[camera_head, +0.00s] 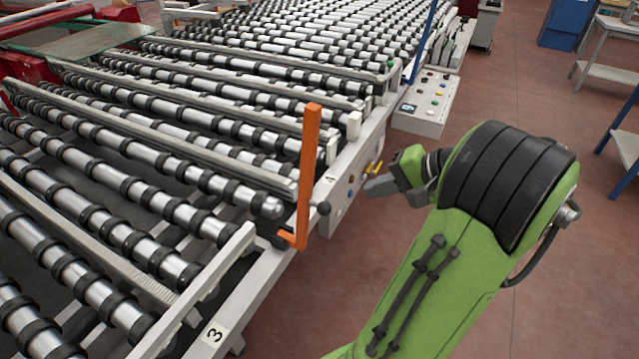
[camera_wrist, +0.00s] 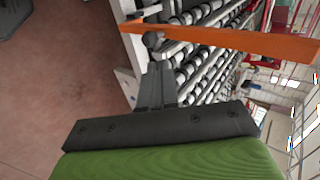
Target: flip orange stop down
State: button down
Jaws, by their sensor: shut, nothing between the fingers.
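The orange stop (camera_head: 308,165) stands upright at the near edge of the roller conveyor, beside the label 4, with a short foot bent to the left at its bottom. A round black knob (camera_head: 322,208) sits low on its right side. In the wrist view the orange stop (camera_wrist: 230,40) runs across the top of the picture, and the knob (camera_wrist: 152,40) shows just beyond my fingertips. My gripper (camera_head: 372,186) is to the right of the stop, apart from it in the head view. In the wrist view my gripper (camera_wrist: 157,68) has its fingers together, with nothing between them.
The conveyor frame (camera_head: 265,265) with its rows of rollers fills the left. A yellow valve handle (camera_head: 374,168) on the frame side is close to my gripper. A control box with buttons (camera_head: 425,108) stands behind.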

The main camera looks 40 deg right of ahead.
aim_at(309, 193)
jog(key=b+x, duration=0.1)
jog(key=x, duration=0.3)
jog(key=w+r+b+x, duration=0.1)
jog(key=x, duration=0.3)
jog(key=b+x, duration=0.1)
jog(key=x, duration=0.3)
jog(key=shift+w+a+r+b, duration=0.2)
jog(key=shift+w+r+b, duration=0.05)
jog(key=shift+w+b, duration=0.1)
jog(key=shift+w+a+r, duration=0.1)
jog(key=shift+w+a, duration=0.1)
jog(key=shift+w, duration=0.3)
jog(key=shift+w+r+p, duration=0.1)
jog(key=shift+p, duration=0.2)
